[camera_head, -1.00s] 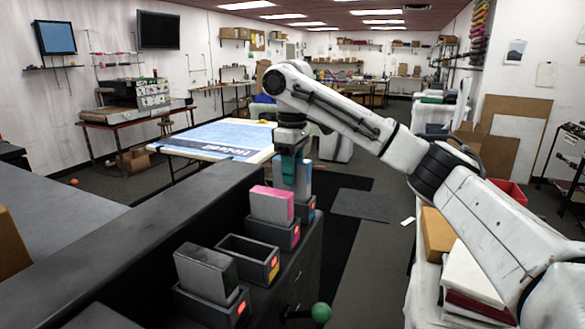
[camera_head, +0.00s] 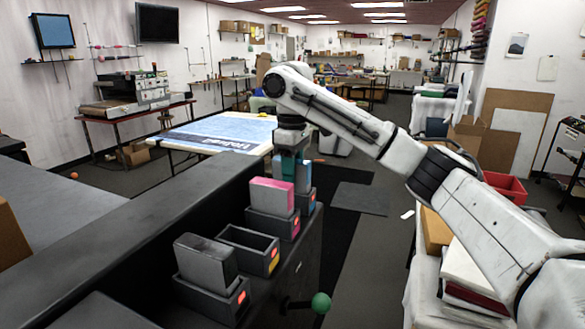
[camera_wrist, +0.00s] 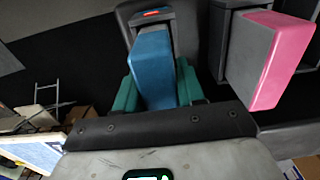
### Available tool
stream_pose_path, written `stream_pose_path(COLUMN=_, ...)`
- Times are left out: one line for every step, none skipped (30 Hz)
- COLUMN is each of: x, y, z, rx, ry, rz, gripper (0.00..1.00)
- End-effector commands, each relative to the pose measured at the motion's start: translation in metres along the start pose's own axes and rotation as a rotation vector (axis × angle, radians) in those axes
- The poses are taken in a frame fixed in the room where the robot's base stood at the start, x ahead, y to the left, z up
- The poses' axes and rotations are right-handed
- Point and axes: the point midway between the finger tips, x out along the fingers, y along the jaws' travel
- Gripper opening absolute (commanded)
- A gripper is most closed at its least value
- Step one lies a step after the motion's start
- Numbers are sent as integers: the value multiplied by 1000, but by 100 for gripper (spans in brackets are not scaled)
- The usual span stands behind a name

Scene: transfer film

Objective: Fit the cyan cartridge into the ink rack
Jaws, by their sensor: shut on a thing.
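The cyan cartridge (camera_head: 304,176) is upright at the far end of the ink rack, at the far slot (camera_head: 307,201) with a cyan label and red light. My gripper (camera_head: 289,167) is above it, its green fingers pointing down. In the wrist view, the fingers (camera_wrist: 156,92) are shut on the cyan cartridge (camera_wrist: 153,65), one on each side. The cartridge's lower end meets the dark slot (camera_wrist: 157,28) and appears to be inside it. How deep it sits, I cannot tell.
The magenta cartridge (camera_head: 270,196) stands in the neighbouring slot, close to my gripper. Nearer is an empty slot (camera_head: 249,245) with a yellow label, then a grey cartridge (camera_head: 205,259) in its slot. A green ball-ended handle (camera_head: 320,303) sticks out below the rack.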

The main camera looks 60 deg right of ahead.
Motion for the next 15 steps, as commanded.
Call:
stream_pose_path(x=1, y=0, z=0, rx=0, ry=1, rz=0, gripper=0)
stream_pose_path(x=2, y=0, z=0, rx=0, ry=1, rz=0, gripper=0)
stream_pose_path(x=3, y=0, z=0, rx=0, ry=1, rz=0, gripper=0)
stream_pose_path(x=3, y=0, z=0, rx=0, ry=1, rz=1, gripper=0)
stream_pose_path(x=4, y=0, z=0, rx=0, ry=1, rz=1, gripper=0)
stream_pose_path(x=5, y=0, z=0, rx=0, ry=1, rz=1, gripper=0)
stream_pose_path(x=5, y=0, z=0, rx=0, ry=1, rz=1, gripper=0)
stream_pose_path(x=6, y=0, z=0, rx=0, ry=1, rz=1, gripper=0)
stream_pose_path(x=7, y=0, z=0, rx=0, ry=1, rz=1, gripper=0)
stream_pose_path(x=8, y=0, z=0, rx=0, ry=1, rz=1, gripper=0)
stream_pose_path(x=8, y=0, z=0, rx=0, ry=1, rz=1, gripper=0)
stream_pose_path(x=9, y=0, z=0, rx=0, ry=1, rz=1, gripper=0)
stream_pose_path(x=9, y=0, z=0, rx=0, ry=1, rz=2, gripper=39)
stream_pose_path(x=8, y=0, z=0, rx=0, ry=1, rz=2, gripper=42)
stream_pose_path(x=8, y=0, z=0, rx=0, ry=1, rz=2, gripper=46)
